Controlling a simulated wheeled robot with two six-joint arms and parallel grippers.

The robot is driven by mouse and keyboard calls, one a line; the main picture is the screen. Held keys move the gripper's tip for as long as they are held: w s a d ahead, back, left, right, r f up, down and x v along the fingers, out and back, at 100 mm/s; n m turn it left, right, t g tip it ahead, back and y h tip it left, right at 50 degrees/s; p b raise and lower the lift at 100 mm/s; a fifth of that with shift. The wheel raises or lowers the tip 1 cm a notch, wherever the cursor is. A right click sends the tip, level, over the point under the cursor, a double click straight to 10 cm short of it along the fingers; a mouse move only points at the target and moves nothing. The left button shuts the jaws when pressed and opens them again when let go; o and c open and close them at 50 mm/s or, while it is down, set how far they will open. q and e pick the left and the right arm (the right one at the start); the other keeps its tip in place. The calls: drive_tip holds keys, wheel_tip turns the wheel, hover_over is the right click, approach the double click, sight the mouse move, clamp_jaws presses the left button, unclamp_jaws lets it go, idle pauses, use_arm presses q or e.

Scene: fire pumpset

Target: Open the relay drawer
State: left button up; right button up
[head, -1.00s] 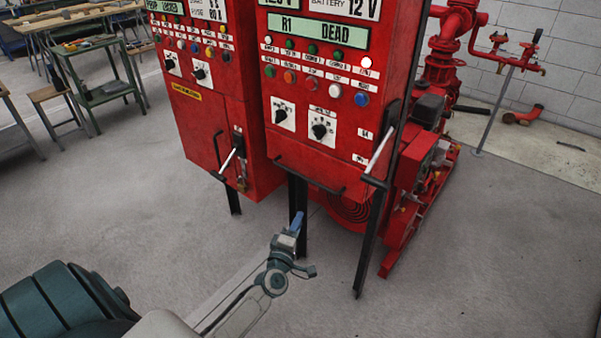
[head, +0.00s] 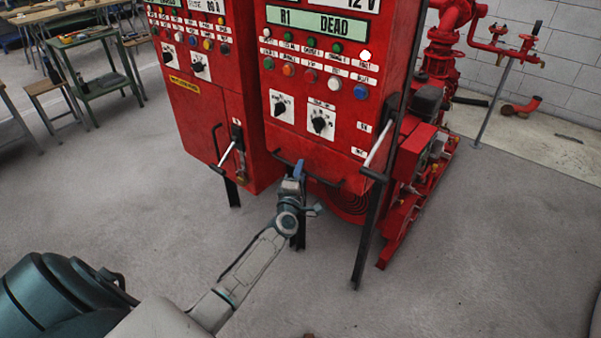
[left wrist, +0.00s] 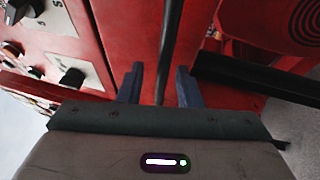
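A black bar handle (head: 325,182) runs along the bottom front edge of the right red cabinet (head: 335,155), which shows "R1 DEAD" on its display. No drawer stands out from the cabinet. My left gripper (head: 298,170) is at the left part of this handle, partly covering it. In the left wrist view the two blue fingers (left wrist: 159,86) are apart, and the dark handle bar (left wrist: 171,50) runs between them in the picture. I cannot tell whether the fingers touch it. My right gripper is not in view.
A second red cabinet (head: 205,110) stands to the left, with its own black handle and a white lever. Black legs (head: 367,235) hold up the right cabinet. Red pump machinery (head: 415,185) stands to the right. The grey floor in front is clear.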

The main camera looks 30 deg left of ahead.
use_arm(q)
drive_tip(key=shift+w, duration=0.1)
clamp_jaws()
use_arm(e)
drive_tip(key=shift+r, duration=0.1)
